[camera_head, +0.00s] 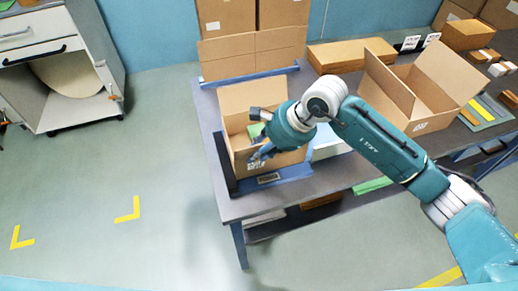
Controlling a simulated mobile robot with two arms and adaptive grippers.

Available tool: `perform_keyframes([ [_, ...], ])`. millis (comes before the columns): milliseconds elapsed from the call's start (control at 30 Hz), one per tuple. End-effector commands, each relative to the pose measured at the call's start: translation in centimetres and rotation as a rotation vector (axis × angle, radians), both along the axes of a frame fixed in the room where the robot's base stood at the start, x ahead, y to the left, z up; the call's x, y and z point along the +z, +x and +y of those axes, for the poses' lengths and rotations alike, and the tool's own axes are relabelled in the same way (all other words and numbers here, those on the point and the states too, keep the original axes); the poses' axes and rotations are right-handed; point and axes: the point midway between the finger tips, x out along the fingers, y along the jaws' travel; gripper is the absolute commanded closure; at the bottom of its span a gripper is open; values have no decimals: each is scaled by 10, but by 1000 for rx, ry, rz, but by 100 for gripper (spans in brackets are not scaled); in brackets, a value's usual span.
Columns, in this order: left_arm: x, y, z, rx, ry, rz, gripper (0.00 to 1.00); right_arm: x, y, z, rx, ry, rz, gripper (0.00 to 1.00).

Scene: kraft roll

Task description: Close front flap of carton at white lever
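An open brown carton (239,97) stands in a dark and blue fixture near the left end of the grey table. Its far flap stands up. Its near side (283,161) is partly covered by my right gripper and arm. A green item (255,130) shows inside the carton. My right gripper (253,135) reaches over the carton from the right, with its dark fingers apart, one over the inside and one at the near side. I cannot tell whether it touches the cardboard. I cannot make out a white lever for certain. My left gripper is out of view.
A second open carton (432,85) stands on the table (228,207) to the right, behind my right arm. A flat brown box (350,54) lies behind it. Boxes are stacked at the back. A grey cabinet (55,60) stands at the left. The floor left of the table is clear.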

Motion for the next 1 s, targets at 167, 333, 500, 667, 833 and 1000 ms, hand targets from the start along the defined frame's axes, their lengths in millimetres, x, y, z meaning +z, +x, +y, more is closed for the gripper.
perform_keyframes([
  [167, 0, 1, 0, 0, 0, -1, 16, -2, 0, 1, 0, 0, 0, 73],
  [333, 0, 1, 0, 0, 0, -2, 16, -1, 0, 0, 0, 0, 0, 89],
  [500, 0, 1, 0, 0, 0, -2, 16, -1, 0, 0, 0, 0, 0, 100],
  [667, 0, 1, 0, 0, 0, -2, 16, -1, 0, 0, 0, 0, 0, 100],
  [833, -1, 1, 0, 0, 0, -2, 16, -1, 1, 0, -1, -5, 11, 100],
  [1000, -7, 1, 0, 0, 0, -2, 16, -1, 4, 2, 0, -23, 63, 100],
])
